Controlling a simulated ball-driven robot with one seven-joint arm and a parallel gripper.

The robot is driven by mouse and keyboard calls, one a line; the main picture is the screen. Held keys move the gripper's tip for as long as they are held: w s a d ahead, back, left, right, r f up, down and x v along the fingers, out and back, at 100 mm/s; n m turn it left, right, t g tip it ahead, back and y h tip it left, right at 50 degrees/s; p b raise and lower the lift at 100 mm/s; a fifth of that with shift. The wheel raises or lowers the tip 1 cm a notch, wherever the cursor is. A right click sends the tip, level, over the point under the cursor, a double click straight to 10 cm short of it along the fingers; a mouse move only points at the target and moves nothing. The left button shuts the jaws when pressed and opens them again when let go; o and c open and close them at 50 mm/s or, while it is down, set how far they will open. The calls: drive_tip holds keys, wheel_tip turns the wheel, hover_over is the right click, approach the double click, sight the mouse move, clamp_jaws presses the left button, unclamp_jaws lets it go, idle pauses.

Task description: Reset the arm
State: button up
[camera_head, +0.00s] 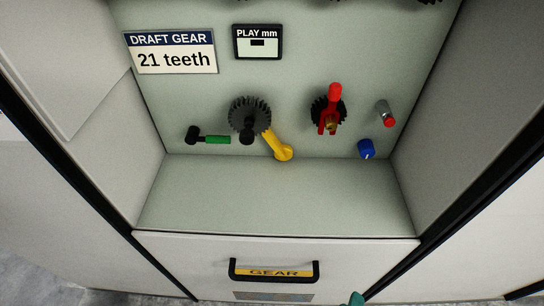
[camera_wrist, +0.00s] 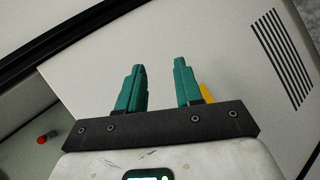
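My gripper (camera_wrist: 159,66) shows in the wrist view with its two teal fingers apart and nothing between them. Behind it is a plain pale panel. In the head view only a small teal tip (camera_head: 355,298) shows at the bottom edge, right of the drawer handle; the rest of my arm is out of view there. The tip appears clear of the gears and levers in the recess.
Below is a drawer handle (camera_head: 232,269) marked GEAR. Side walls flank the recess.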

drive_tip(key=s+d+f+m+g+y, duration=0.4)
drive_tip(key=s+d+m+g+y, duration=0.3)
drive_tip(key=d+m, duration=0.4)
wheel_tip(320, 180, up, 25)
drive_tip(key=s+n+g+h+p, duration=0.1)
drive_tip(key=p, duration=2.4)
drive_tip(key=shift+d+r+g+p, duration=0.2)
drive_tip(key=shift+d+g+p, duration=0.1)
